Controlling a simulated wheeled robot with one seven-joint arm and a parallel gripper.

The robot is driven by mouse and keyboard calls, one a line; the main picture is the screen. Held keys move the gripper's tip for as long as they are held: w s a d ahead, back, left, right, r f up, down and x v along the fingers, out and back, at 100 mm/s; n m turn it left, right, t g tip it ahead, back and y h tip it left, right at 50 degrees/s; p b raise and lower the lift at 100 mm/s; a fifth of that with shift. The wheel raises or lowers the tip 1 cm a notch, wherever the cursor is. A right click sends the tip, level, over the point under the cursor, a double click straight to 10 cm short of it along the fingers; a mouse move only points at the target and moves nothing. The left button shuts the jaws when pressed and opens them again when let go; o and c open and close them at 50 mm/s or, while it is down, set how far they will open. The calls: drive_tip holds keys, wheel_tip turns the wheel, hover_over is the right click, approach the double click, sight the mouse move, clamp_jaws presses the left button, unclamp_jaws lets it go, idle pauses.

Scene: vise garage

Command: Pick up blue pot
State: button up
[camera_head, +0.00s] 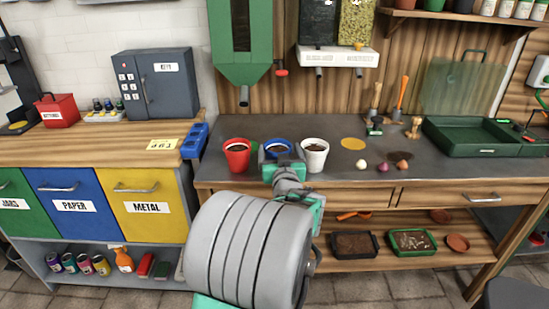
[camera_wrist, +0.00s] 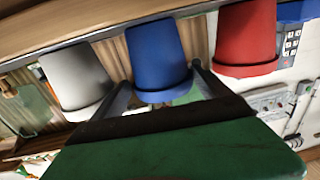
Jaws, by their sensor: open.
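The blue pot (camera_head: 277,146) stands on the grey worktop between a red pot (camera_head: 237,153) and a white pot (camera_head: 315,154). Dark soil shows inside it. My gripper (camera_head: 283,160) is in front of it and hides its lower part in the head view. In the wrist view, which is turned over, the blue pot (camera_wrist: 159,55) sits between my two open fingers (camera_wrist: 161,76), one on each side. I cannot tell whether either finger touches it. The red pot (camera_wrist: 246,35) and the white pot (camera_wrist: 75,78) are just outside the fingers.
A green dispenser (camera_head: 240,50) and a white dispenser (camera_head: 338,57) hang above the worktop. Small bulbs (camera_head: 383,167) and a yellow disc (camera_head: 353,143) lie to the right. A green tray (camera_head: 470,150) is further right. A blue holder (camera_head: 195,140) stands left of the red pot.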

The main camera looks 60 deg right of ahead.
sight(277, 140)
drive_tip(key=x, duration=0.4)
drive_tip(key=shift+w+d+r, duration=0.25)
drive_tip(key=shift+w+r, duration=0.05)
drive_tip(key=shift+w, duration=0.1)
drive_tip(key=c, duration=1.2)
drive_tip(key=shift+r, duration=0.1)
drive_tip(key=shift+c, duration=0.5)
drive_tip(key=shift+r, duration=0.1)
